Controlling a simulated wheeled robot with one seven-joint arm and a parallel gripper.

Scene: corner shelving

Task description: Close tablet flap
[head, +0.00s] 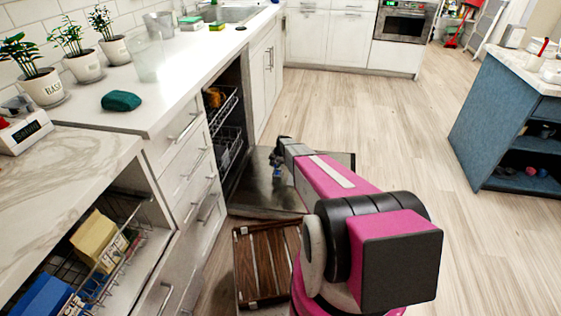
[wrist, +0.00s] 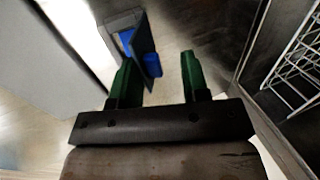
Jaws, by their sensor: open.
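The open dishwasher door (head: 250,200) lies flat, low above the floor, and its grey inner face (wrist: 215,25) fills much of the wrist view. The tablet flap appears to be the grey panel with blue parts (wrist: 141,40), tilted up off the door ahead of the left finger. A small blue piece (wrist: 152,65) shows beside it. My gripper (wrist: 157,58) has two green fingers spread apart with nothing held between them. The left finger is close to the flap; I cannot tell whether they touch. In the head view my gripper (head: 280,168) is over the door, partly hidden by my arm.
A white wire rack (wrist: 295,60) is at the right in the wrist view. Dishwasher racks (head: 228,148) sit inside the cavity left of the door. A slatted wooden board (head: 265,262) lies nearer me. The floor (head: 390,125) to the right is clear up to the blue island (head: 500,120).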

